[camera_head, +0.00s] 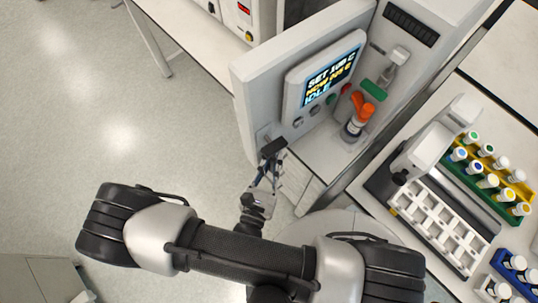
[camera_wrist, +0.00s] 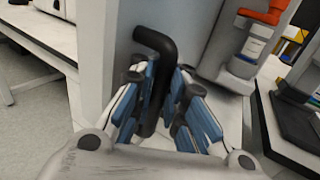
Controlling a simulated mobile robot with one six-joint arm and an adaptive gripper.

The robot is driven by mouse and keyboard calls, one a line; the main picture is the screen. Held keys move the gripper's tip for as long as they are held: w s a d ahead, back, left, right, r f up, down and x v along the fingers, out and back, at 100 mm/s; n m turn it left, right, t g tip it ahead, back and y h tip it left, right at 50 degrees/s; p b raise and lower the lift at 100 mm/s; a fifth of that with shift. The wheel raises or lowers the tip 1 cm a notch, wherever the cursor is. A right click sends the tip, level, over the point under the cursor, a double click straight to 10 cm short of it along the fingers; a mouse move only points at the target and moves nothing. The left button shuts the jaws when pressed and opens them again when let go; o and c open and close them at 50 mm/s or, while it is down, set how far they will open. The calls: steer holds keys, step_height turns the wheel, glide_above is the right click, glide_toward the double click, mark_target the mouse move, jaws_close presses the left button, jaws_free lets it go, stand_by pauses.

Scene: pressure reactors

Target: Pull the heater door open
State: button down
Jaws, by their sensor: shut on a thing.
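The heater door (camera_head: 262,95) is an upright grey panel in the upper middle of the head view, and its grey face (camera_wrist: 195,30) fills the upper middle of the wrist view. Its black bent handle (camera_head: 273,147) sits low on the panel, left of the display. The handle (camera_wrist: 155,42) also shows between the fingers in the wrist view. My gripper (camera_head: 269,166) is shut on the handle, with blue-and-white finger pads (camera_wrist: 158,85) on both sides of it. I cannot tell how far the door stands open.
A lit display (camera_head: 331,80) is on the panel. An orange-capped vessel (camera_head: 359,117) stands close to the right. A white rack (camera_head: 437,222) and a yellow-green rack of vials (camera_head: 488,168) are on the right bench. Open floor (camera_head: 120,115) lies to the left.

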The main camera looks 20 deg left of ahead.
steer(key=shift+s+d, duration=0.4)
steer(key=c, duration=2.1)
jaws_free()
steer(key=shift+o, duration=1)
steer(key=shift+s, duration=0.15)
steer(key=s, duration=1.2)
steer(key=shift+a, duration=0.35)
